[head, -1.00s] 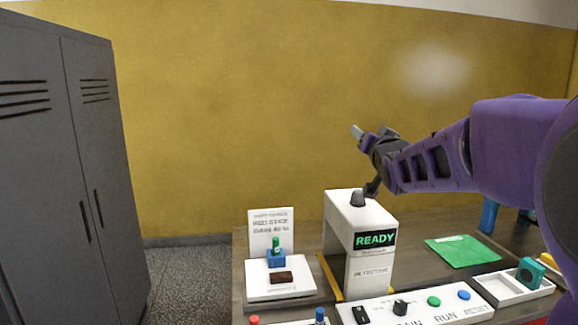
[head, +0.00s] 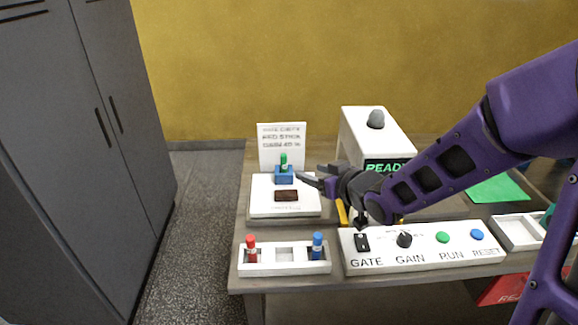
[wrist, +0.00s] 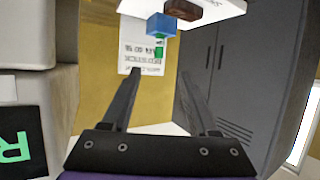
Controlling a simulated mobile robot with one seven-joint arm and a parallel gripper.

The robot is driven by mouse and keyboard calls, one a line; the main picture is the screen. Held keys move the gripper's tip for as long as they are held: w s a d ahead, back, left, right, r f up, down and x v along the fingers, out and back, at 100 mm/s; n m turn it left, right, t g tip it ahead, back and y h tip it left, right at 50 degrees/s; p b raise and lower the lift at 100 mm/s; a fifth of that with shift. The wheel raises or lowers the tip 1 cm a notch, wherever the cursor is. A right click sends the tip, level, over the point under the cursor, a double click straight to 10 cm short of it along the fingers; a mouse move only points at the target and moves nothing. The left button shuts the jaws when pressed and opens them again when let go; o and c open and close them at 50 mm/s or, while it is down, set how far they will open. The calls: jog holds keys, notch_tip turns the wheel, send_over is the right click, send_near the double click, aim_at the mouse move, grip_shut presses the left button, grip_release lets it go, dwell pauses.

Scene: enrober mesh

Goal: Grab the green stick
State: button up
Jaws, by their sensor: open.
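The green stick (head: 283,160) stands upright in a blue block (head: 284,175) on a white stand with a printed card behind it. In the wrist view the green stick (wrist: 159,50) and blue block (wrist: 161,26) appear upside down, ahead of the fingers and above the gap between them. My gripper (head: 308,179) is just right of the blue block in the head view, apart from the stick. In the wrist view my gripper (wrist: 160,85) has its two fingers spread, with nothing between them.
A dark brown bar (head: 287,196) lies on the white stand (head: 265,207). A white detector (head: 378,130) stands close to the right. In front are a tray (head: 284,268) with a red stick (head: 251,248) and a blue stick (head: 317,245), and a control panel (head: 425,255). Grey lockers (head: 110,130) stand left.

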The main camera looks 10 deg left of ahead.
aim_at(286, 164)
jog(key=b+x, duration=0.1)
jog(key=x, duration=1)
jog(key=shift+s+f+b, duration=0.1)
jog(key=shift+b, duration=0.2)
jog(key=shift+f+x, duration=0.1)
jog(key=shift+x, duration=1.25)
jog(key=shift+f+x, duration=0.15)
jog(key=shift+x, duration=1.15)
jog(key=shift+d, duration=0.2)
jog(key=shift+c, duration=0.2)
grip_shut()
